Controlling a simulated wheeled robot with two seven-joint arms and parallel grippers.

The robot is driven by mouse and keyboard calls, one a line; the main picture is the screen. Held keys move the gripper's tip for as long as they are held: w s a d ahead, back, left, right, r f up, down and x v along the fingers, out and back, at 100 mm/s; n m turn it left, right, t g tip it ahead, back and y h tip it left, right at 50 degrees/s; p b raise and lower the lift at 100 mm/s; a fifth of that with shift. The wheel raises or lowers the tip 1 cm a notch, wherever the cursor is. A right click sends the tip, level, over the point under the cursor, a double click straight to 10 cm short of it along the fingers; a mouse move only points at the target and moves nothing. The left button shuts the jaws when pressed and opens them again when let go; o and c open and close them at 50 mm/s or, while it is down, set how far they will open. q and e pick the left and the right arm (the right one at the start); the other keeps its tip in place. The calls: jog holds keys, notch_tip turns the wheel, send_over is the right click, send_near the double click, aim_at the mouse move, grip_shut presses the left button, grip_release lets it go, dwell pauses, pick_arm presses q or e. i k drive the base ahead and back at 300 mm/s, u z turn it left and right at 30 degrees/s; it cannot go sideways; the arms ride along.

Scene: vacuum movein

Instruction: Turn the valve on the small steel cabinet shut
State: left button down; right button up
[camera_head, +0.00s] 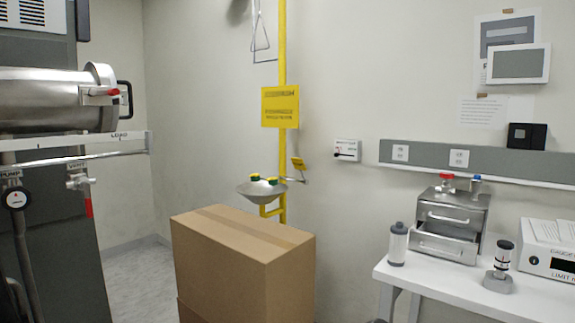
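The small steel cabinet (462,212) stands on the white table at the right. It has two fronts with bar handles, and the lower drawer (443,245) looks pulled out a little. A red-topped valve knob (446,179) and a blue-topped fitting (476,182) sit on its top. I cannot tell from here how far the valve is turned. Neither of my grippers shows in the head view.
A cardboard box (220,240) stands on the floor before the eyewash bowl (262,191). The white table (392,272) also carries a white-grey canister (398,244), a gauge on a stand (498,268) and a white box (550,250). Large vacuum equipment (50,100) fills the left.

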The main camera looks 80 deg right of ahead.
aim_at(447, 176)
jog(key=u, duration=0.25)
jog(key=k, duration=1.35)
jog(key=z, duration=1.85)
